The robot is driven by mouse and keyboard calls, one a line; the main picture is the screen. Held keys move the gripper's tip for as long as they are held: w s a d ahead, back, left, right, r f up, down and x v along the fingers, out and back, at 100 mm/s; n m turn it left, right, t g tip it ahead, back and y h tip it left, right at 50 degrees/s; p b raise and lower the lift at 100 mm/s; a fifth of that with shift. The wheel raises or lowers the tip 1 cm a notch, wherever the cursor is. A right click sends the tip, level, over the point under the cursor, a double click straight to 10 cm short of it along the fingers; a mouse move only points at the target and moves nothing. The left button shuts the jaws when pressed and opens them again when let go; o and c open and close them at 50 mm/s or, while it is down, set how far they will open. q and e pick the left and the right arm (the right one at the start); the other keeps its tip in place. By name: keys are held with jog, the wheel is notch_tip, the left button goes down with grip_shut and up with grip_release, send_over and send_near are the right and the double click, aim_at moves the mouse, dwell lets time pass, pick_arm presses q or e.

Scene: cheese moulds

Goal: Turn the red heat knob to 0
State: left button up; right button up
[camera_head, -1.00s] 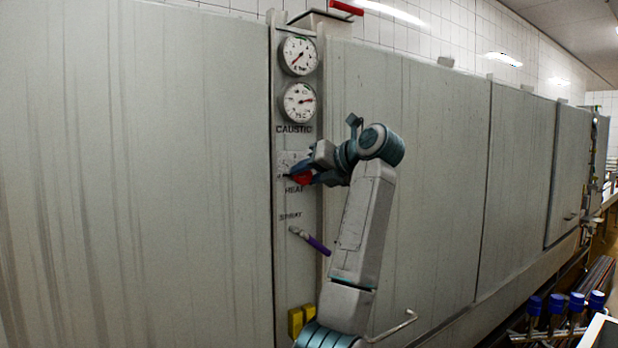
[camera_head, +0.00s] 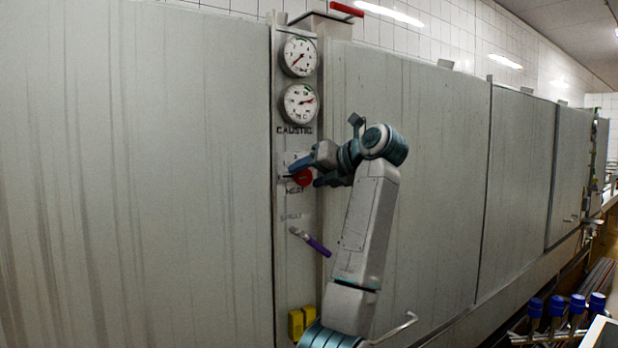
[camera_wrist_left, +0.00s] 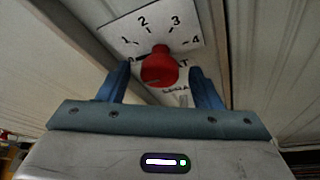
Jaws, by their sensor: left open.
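The red heat knob (camera_head: 304,177) sits on the grey control panel above the HEAT label. It also shows in the left wrist view (camera_wrist_left: 159,68), in front of a white scale plate (camera_wrist_left: 152,30) marked 1 to 4. A dark pointer extends from the knob to the left, below the 1; the mark at its tip is too small to read. My left gripper (camera_head: 306,174) is open, with one blue finger on each side of the knob. In the left wrist view gaps show between the fingers and the knob. My right gripper is not in view.
Two round gauges (camera_head: 298,104) are above the knob. A purple-handled lever (camera_head: 317,246) is below it, by the SPRAY label. Yellow parts (camera_head: 296,324) are at the panel's lower end. Flat grey machine walls flank the panel. Blue-capped items (camera_head: 577,303) stand at lower right.

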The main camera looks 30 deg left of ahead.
pick_arm(q)
jog(key=b+v, duration=0.2)
jog(key=v, duration=0.8)
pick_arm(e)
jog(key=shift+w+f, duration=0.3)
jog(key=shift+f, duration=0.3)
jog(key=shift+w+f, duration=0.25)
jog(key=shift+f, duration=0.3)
pick_arm(q)
jog(key=shift+d+f, duration=0.1)
jog(key=shift+d, duration=0.05)
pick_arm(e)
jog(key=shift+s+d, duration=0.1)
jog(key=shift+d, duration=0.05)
